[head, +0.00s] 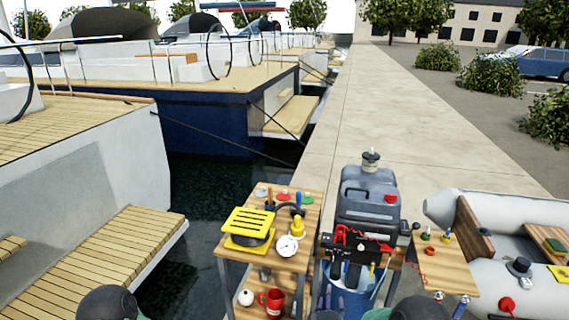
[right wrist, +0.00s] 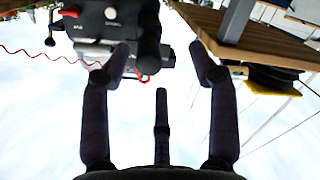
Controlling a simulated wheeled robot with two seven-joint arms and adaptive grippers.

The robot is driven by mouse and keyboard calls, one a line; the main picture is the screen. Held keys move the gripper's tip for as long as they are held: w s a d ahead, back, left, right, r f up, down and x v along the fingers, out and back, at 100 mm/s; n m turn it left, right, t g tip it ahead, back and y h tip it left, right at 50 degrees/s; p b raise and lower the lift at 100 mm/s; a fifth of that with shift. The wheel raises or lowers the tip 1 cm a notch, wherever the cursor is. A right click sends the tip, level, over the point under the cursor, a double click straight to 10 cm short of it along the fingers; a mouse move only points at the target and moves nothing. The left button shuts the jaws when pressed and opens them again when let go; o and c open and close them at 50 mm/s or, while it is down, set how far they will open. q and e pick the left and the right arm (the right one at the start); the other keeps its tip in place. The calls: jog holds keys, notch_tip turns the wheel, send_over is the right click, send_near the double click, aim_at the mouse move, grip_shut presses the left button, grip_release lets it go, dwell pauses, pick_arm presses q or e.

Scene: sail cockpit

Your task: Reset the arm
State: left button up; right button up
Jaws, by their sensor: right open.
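My left gripper does not show in either view.
A wooden side table (head: 312,212) left of the motor bears a yellow-black block (head: 248,228), a white gauge (head: 287,246) and small tools. A red mug (head: 271,301) stands lower. A blue bucket (head: 347,300) is below; a small wooden table (head: 455,265) and grey dinghy (head: 440,208) are right.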

jog(key=s+a+f+m+g+y, duration=0.25)
jog(key=s+f+g, duration=0.3)
jog(key=f, duration=0.45)
jog(key=s+a+f+m+g+y, duration=0.1)
jog(key=s+f+g, duration=0.1)
jog(key=s, duration=0.7)
jog(key=s+a+f+m+g+y+p, duration=0.1)
jog(key=s+a+f+m+g+y, duration=0.1)
jog(key=s+g, duration=0.3)
jog(key=s+a+f+m+g+y+p, duration=0.1)
jog(key=s+f+m+g+y, duration=0.1)
jog(key=s, duration=1.1)
jog(key=shift+a+f+g, duration=0.3)
jog(key=shift+f+g, duration=0.35)
jog(key=shift+f, duration=0.3)
jog(key=shift+m, duration=0.25)
